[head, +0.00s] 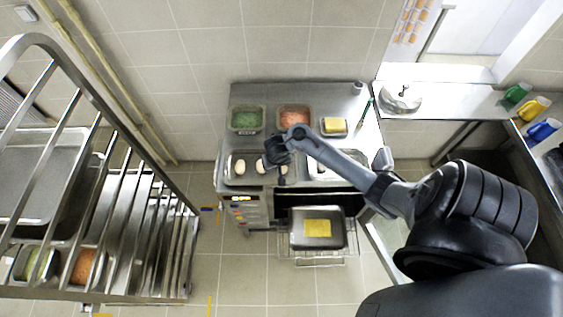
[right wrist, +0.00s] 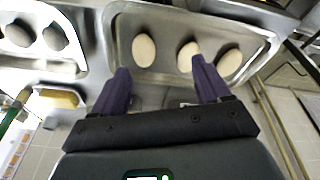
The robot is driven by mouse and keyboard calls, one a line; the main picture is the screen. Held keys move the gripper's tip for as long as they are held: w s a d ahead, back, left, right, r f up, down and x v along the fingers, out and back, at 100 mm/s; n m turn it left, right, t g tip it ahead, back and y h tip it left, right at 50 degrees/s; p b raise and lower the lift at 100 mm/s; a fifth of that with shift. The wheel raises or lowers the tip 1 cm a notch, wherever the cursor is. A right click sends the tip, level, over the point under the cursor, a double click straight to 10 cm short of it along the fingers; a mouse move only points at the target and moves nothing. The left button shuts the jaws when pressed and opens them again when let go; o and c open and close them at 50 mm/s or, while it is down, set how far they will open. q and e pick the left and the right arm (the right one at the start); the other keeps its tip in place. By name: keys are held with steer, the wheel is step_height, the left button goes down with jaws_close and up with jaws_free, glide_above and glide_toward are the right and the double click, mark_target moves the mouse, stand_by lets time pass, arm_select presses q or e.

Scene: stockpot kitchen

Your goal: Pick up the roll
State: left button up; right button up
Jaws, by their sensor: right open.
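Several pale oval rolls lie in two metal trays on the steel counter. The left tray (head: 229,180) holds a roll (head: 240,167), another roll (head: 261,166) and a third partly covered by my right gripper (head: 277,158). In the right wrist view this tray (right wrist: 122,30) shows three rolls: one (right wrist: 144,48), a middle one (right wrist: 185,52) and one (right wrist: 230,64). My right gripper (right wrist: 160,76) is open and empty above the tray edge. One dark fingertip overlaps the middle roll in that view; contact cannot be told. My left gripper is out of view.
A second tray with rolls (right wrist: 58,62) sits beside, partly behind my arm in the head view. Green (head: 246,119), red (head: 294,116) and yellow (head: 334,126) food containers stand behind. Below, an open oven rack holds a tray (head: 300,241) with a yellow sheet. A metal rack (head: 184,235) stands left.

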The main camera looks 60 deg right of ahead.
steer(key=d+f+m+b, duration=0.1)
steer(key=d, duration=0.1)
steer(key=d+f+m, duration=0.1)
steer(key=d, duration=0.1)
steer(key=d+f+m+g+y+b, duration=0.1)
steer(key=d+f+m, duration=0.1)
steer(key=shift+w+b, duration=0.25)
steer(key=shift+b, duration=0.05)
steer(key=shift+w+d+f+b, duration=0.1)
steer(key=shift+f+b, duration=0.3)
steer(key=shift+f, duration=0.65)
step_height(320, 180, down, 3)
steer(key=shift+w+f+b, duration=0.1)
steer(key=shift+b, duration=0.5)
steer(key=shift+f, duration=0.5)
